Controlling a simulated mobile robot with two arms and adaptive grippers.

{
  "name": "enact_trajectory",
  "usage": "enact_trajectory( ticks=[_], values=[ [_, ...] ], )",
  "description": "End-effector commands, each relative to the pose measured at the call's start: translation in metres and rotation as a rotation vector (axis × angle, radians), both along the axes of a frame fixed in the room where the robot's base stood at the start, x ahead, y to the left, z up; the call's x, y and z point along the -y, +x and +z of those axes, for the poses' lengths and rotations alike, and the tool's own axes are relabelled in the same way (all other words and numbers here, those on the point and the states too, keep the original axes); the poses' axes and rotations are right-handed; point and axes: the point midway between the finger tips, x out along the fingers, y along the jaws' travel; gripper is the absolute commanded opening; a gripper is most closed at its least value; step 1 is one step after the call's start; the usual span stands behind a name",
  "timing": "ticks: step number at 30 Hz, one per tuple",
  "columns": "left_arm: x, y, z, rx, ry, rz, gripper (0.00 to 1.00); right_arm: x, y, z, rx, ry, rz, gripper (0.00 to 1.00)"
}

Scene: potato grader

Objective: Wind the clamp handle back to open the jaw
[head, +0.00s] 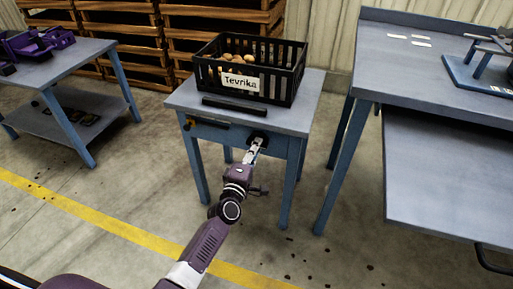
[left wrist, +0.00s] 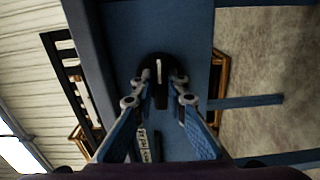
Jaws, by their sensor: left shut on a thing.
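The clamp handle (head: 258,136) is a dark round piece on the front apron of the small blue table. It also shows in the left wrist view (left wrist: 155,63), with a thin pale bar on its face and a dark grip pointing towards me. My left gripper (head: 254,147) is at the handle, its fingers shut around that grip; the fingertips show on both sides of it in the left wrist view (left wrist: 158,90). A long black bar (head: 234,109), perhaps the clamp jaw, lies along the tabletop's front, before the crate. Its gap is too small to judge. My right gripper is not in view.
A black crate (head: 289,88) labelled Tevrika holds potatoes on the small table (head: 310,100). A larger blue bench (head: 440,75) stands close on the right, a low table (head: 75,68) on the left. Open floor lies in front.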

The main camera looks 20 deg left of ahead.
Motion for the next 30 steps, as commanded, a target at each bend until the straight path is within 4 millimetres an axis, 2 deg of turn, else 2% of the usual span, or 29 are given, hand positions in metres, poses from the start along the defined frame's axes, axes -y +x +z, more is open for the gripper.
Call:
enact_trajectory(
  ticks=[10, 11, 12, 22, 26, 30],
  values=[
    [0.000, -0.001, -0.002, -0.004, -0.003, 0.000, 0.00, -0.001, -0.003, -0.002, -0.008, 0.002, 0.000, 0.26],
    [0.000, -0.001, -0.002, -0.004, -0.003, 0.000, 0.15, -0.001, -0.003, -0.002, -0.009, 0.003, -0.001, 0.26],
    [0.000, -0.001, -0.002, -0.004, -0.003, 0.000, 0.19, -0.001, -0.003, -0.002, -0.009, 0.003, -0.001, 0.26],
    [0.000, -0.002, -0.001, -0.002, -0.002, 0.000, 0.20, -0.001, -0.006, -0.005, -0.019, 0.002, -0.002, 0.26],
    [0.000, -0.015, -0.002, -0.003, -0.003, -0.001, 0.20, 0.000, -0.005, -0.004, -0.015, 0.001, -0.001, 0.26],
    [-0.002, -0.041, -0.003, -0.005, -0.003, 0.000, 0.20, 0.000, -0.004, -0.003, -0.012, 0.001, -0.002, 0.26]
  ],
)
